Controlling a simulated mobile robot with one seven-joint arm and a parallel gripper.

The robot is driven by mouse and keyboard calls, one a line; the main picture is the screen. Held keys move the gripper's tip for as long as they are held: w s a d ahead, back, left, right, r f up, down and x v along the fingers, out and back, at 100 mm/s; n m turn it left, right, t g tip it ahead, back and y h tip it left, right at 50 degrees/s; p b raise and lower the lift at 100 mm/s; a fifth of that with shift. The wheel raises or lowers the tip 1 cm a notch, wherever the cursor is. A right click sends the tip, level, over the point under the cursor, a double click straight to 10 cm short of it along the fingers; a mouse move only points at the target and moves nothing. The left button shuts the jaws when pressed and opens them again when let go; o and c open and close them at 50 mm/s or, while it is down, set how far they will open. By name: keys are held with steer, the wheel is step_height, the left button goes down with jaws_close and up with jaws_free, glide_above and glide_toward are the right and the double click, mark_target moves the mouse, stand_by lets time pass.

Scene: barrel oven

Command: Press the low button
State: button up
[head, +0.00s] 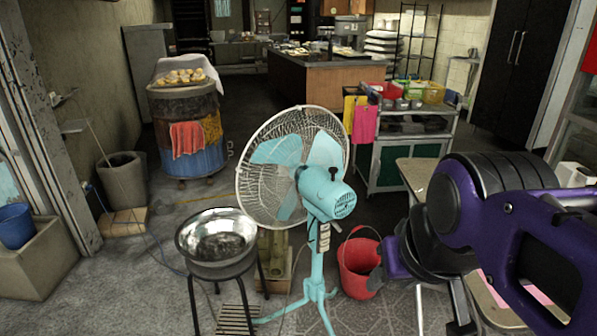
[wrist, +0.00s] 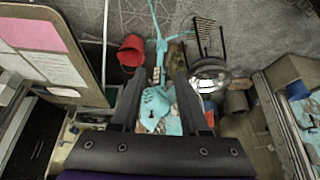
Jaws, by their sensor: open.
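A turquoise pedestal fan (head: 332,190) with a round wire cage stands upright in the middle of the head view, its motor housing turned toward me. A small pale control box (head: 324,237) sits on its post below the motor; single buttons are too small to tell apart, so I cannot pick out the low one. In the wrist view the fan (wrist: 155,103) appears upside down, between and beyond the two dark fingers of my gripper (wrist: 161,72). My gripper is open and empty, apart from the fan. In the head view my purple arm is at the right, right of the fan.
A metal bowl on a black stool (head: 217,240) stands left of the fan. A red bucket (head: 359,263) is just right of its post. A table (head: 418,172) is at the right, near my arm. A barrel oven (head: 186,130) stands farther back left, with open floor before it.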

jaws_close()
stand_by(1.4)
